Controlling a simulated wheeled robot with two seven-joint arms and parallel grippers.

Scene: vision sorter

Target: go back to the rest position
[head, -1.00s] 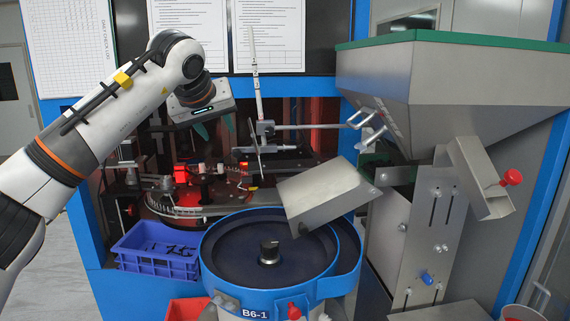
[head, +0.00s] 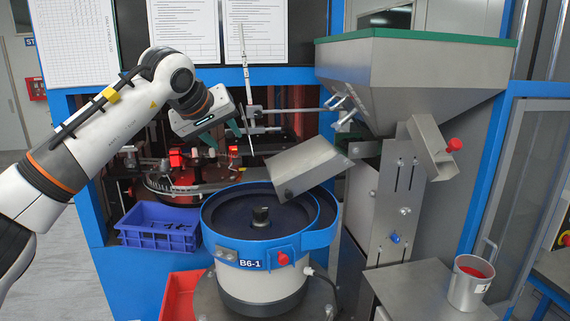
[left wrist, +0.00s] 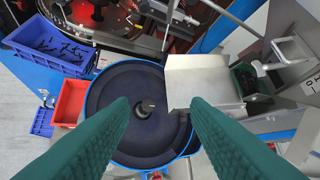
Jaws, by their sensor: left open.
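My left gripper (head: 222,134) is in front of the sorter's opening, above the round blue bowl feeder (head: 285,246) marked B6-1. In the left wrist view its two green fingers (left wrist: 158,112) are spread wide with nothing between them. The dark bowl floor (left wrist: 108,112) with its centre knob lies below them, apart from the fingers. My right gripper shows in neither current view.
A metal chute (head: 308,170) hangs over the bowl, below a large grey hopper (head: 420,75). A blue crate (head: 160,240) holds dark parts. A red bin (head: 178,295) stands beside the feeder. A metal cup (head: 468,284) stands on a grey surface at right.

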